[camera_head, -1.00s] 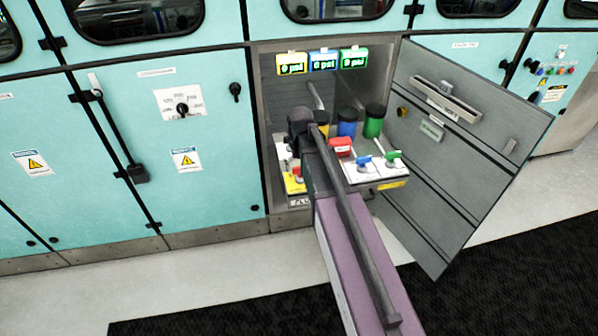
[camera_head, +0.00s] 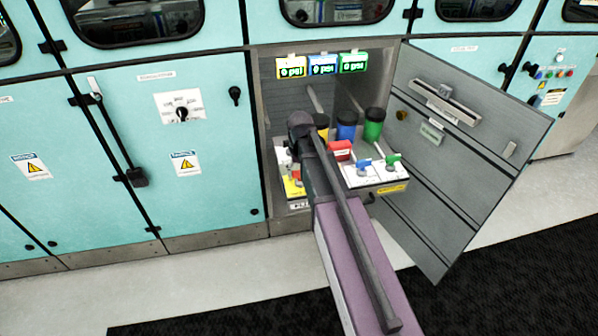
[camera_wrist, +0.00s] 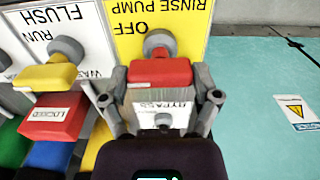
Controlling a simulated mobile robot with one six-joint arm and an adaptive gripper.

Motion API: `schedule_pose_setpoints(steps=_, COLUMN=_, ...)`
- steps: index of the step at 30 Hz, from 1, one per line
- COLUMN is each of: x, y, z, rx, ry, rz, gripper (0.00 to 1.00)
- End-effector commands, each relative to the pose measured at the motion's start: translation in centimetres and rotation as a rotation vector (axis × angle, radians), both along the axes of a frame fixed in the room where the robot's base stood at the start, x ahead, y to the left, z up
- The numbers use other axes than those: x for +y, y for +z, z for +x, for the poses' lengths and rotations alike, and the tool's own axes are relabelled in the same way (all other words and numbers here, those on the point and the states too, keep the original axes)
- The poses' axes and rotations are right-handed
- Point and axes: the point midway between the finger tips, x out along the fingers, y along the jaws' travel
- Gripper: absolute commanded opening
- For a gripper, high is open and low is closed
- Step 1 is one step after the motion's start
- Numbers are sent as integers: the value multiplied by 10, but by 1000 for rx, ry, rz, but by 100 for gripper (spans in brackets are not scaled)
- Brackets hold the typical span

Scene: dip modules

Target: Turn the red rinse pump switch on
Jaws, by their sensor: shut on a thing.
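The red rinse pump switch (camera_wrist: 160,72) sits on a yellow panel (camera_wrist: 190,30) marked "RINSE PUMP" and "OFF", upside down in the wrist view. My gripper (camera_wrist: 163,98) has one finger on each side of the red handle and is shut on it. The grey pivot of the switch shows behind the handle. In the head view my arm hides most of the switch; the yellow panel (camera_head: 293,187) shows at the left of the arm.
A yellow handle (camera_wrist: 47,77) and a red "LOCKED" block (camera_wrist: 54,115) stand close beside my gripper. Blue (camera_head: 364,166) and green (camera_head: 392,161) valve handles are farther right. The open cabinet door (camera_head: 450,150) stands at the right. Three displays (camera_head: 322,64) read 0 psi.

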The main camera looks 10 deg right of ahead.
Motion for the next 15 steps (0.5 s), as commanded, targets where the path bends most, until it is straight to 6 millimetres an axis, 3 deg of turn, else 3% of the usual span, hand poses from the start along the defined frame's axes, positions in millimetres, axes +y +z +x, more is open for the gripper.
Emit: schedule_pose_setpoints(steps=15, x=1, y=0, z=0, rx=0, ry=257, rz=4, gripper=32)
